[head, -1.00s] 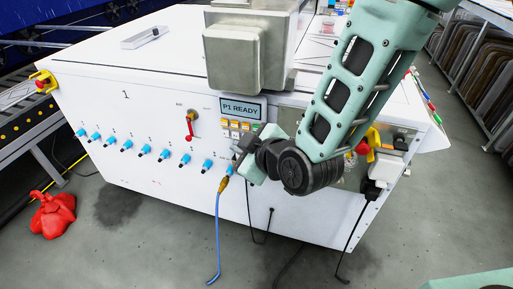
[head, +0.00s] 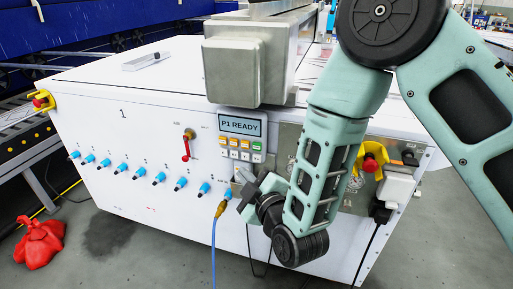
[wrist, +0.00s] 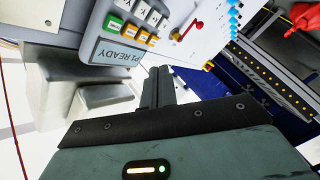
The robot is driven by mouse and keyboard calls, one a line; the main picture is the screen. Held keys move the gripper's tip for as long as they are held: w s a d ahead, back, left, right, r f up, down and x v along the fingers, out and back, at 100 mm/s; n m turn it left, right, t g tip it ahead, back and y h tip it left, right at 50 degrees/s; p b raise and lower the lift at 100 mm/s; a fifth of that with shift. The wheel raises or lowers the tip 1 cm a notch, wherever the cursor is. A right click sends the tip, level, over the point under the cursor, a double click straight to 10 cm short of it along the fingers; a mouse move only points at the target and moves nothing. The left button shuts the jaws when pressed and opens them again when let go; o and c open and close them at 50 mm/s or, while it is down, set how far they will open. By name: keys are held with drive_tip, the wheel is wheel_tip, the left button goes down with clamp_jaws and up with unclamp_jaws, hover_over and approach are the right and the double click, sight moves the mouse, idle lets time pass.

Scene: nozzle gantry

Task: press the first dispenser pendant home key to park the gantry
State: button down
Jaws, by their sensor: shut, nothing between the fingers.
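The pendant (head: 240,127) is on the front of the white machine, with a display reading "P1 READY". My gripper (head: 243,178) is shut and empty, just below the pendant's lower edge, and covers no keys. In the wrist view the pendant (wrist: 122,50) is tilted, and the shut fingers of my gripper (wrist: 158,75) lie below its keys, apart from them in the picture.
A red lever (head: 187,148) is left of the pendant. A row of blue knobs (head: 159,177) runs below, with a blue hose (head: 214,245) at its right end. A grey box (head: 235,70) overhangs above. A red emergency button (head: 371,163) is at right.

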sight(257, 146)
drive_tip(key=shift+w+d+p, duration=0.1)
drive_tip(key=shift+w+d, duration=0.35)
drive_tip(key=shift+w, duration=0.8)
drive_tip(key=shift+w+d+p, duration=0.1)
drive_tip(key=shift+w+d, duration=0.4)
drive_tip(key=shift+w, duration=0.8)
drive_tip(key=shift+w+d+p, duration=0.1)
drive_tip(key=shift+w+d, duration=0.35)
drive_tip(key=shift+w, duration=0.8)
drive_tip(key=shift+w+d, duration=0.1)
drive_tip(key=shift+w, duration=0.3)
